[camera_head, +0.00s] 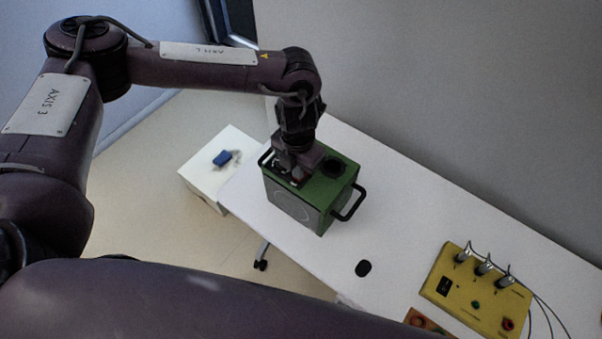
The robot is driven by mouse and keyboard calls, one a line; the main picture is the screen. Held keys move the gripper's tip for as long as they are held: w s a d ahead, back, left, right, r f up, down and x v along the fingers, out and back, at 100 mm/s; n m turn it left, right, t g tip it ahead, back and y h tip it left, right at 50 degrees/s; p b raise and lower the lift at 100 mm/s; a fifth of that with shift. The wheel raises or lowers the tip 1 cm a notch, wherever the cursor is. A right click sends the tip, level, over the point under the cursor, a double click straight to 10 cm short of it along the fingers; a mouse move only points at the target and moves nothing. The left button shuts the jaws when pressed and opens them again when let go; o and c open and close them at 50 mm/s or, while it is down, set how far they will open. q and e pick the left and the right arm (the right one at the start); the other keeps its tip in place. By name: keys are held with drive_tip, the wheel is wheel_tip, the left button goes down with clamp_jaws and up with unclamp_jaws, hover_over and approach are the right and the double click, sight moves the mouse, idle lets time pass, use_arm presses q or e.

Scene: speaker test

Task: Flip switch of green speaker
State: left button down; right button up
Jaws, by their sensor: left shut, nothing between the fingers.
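The green speaker (325,193) stands on the white table in the middle of the view. It is a box with black handles at its sides, a round dark opening on top and a round grille on its front. My left gripper (295,180) points down at the left part of the speaker's top, at or just above it, and is shut with nothing in it. The gripper hides that part of the top, so the switch cannot be made out. My right gripper is not in view.
A yellow box (462,292) with several plugs, cables and a red button stands at the right on the white table (400,220). A small blue object (222,158) lies on a low white cabinet (203,178) at the left. A wall runs behind the table.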

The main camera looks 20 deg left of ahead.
use_arm(q)
drive_tip(key=shift+f+b, duration=0.35)
drive_tip(key=shift+f, duration=0.1)
drive_tip(key=shift+s+r, duration=0.1)
drive_tip(key=shift+r, duration=0.05)
drive_tip(key=shift+w+r+p, duration=0.2)
drive_tip(key=shift+r+p, duration=0.65)
drive_tip(key=shift+r, duration=0.05)
wheel_tip(320, 180, up, 2)
drive_tip(key=shift+s+r+p, duration=0.1)
drive_tip(key=shift+s+p, duration=0.05)
drive_tip(key=shift+p, duration=0.55)
drive_tip(key=shift+r+p, duration=0.95)
drive_tip(key=shift+r, duration=0.4)
